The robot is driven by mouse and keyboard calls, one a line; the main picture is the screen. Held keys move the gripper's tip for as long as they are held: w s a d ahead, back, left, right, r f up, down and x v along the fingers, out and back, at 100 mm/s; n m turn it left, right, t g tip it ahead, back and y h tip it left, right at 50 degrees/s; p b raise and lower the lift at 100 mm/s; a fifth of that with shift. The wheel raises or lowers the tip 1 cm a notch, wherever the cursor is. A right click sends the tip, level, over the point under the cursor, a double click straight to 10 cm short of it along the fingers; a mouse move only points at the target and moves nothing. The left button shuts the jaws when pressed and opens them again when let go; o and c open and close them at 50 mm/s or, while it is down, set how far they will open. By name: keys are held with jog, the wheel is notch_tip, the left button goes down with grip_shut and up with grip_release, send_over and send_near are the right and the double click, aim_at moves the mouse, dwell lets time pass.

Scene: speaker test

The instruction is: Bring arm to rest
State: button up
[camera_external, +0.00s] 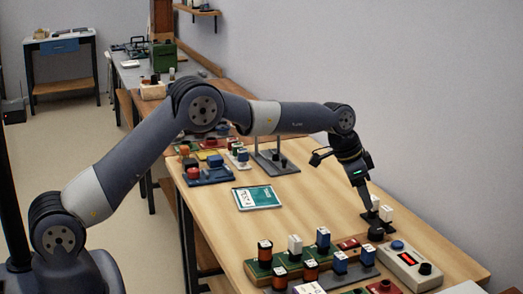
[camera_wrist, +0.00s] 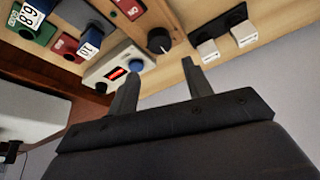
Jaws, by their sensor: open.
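My arm reaches from the lower left over the wooden table (camera_external: 305,205) in the external view. My gripper (camera_external: 371,211) points down near the table's right side, close to two white-topped pieces (camera_external: 386,213) and a black knob (camera_external: 376,233). In the wrist view my gripper (camera_wrist: 158,85) has its two dark fingers spread with nothing between them. The black knob (camera_wrist: 158,40) and the white-topped pieces (camera_wrist: 208,50) show beyond the fingertips. From these views I cannot tell whether a finger touches anything.
A grey box with a red display (camera_external: 408,262) stands front right. Blocks and coils on a green base (camera_external: 265,268) stand at the front. A teal-and-white booklet (camera_external: 257,197) lies mid-table, with bare wood around it. The wall (camera_external: 440,110) is along the right.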

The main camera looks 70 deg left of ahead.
jog(key=shift+w+a+f+m+g+h, duration=0.2)
jog(key=shift+w+f+m+h, duration=0.2)
jog(key=shift+f+m, duration=0.5)
jog(key=shift+w+a+f+m+g+h, duration=0.1)
jog(key=shift+w+f+m+g+h, duration=0.2)
jog(key=shift+f+m, duration=0.6)
jog(key=shift+w+a+f+m+g+h, duration=0.15)
jog(key=shift+w+f+m+h, duration=0.25)
jog(key=shift+m, duration=0.8)
jog(key=shift+o, duration=0.4)
dwell(0.8)
